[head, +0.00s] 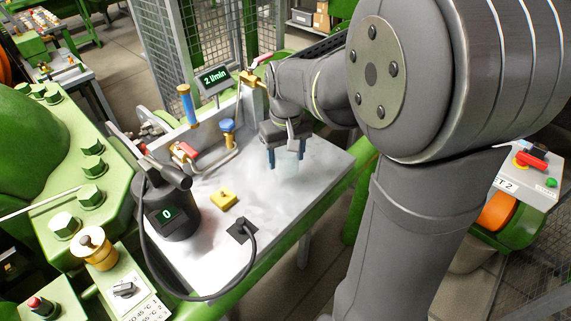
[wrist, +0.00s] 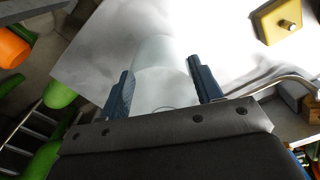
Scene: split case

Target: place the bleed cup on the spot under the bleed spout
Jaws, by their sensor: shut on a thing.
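My gripper (head: 287,160) is over the right part of the grey metal table, with its dark blue fingers pointing down. It is shut on a pale, see-through cup, the bleed cup (head: 289,174), which shows only faintly against the table. In the wrist view the cup (wrist: 158,62) stands between the two fingers of my gripper (wrist: 163,88). I cannot tell whether its base touches the table. A brass fitting with a red lever (head: 253,81) is on the upright plate behind. I cannot make out which part is the bleed spout, nor a marked spot under it.
The table (head: 280,215) is clear in front of the gripper. A yellow block (head: 222,199), a cable socket (head: 240,231) and a black device reading 0 (head: 167,212) are to the left. Bent piping (head: 233,160) and a blue-capped valve (head: 228,128) stand behind.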

